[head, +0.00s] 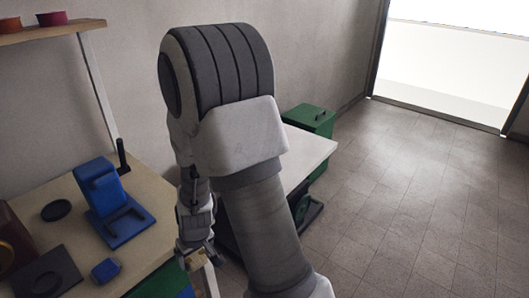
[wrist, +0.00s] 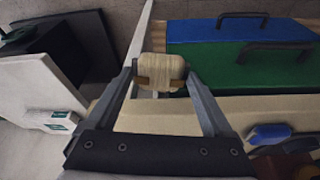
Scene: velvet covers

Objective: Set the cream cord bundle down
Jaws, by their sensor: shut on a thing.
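The cream cord bundle (wrist: 160,71) is a short, pale wound roll with a tan band around it. In the wrist view it sits between the two fingertips of my gripper (wrist: 161,76), which is shut on it from both sides. In the head view my gripper (head: 198,256) hangs low at the right edge of the wooden bench (head: 160,238). My arm hides part of that area, and I cannot clearly make out the bundle there. Whether the bundle touches anything below it cannot be told.
A blue case (wrist: 215,31) and a green case (wrist: 235,66), both with dark handles, lie close to the right of the bundle. The bench carries a blue stand (head: 108,200), a blue block (head: 105,270) and dark discs. A white table (head: 307,150) stands behind my arm. Open floor lies right.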

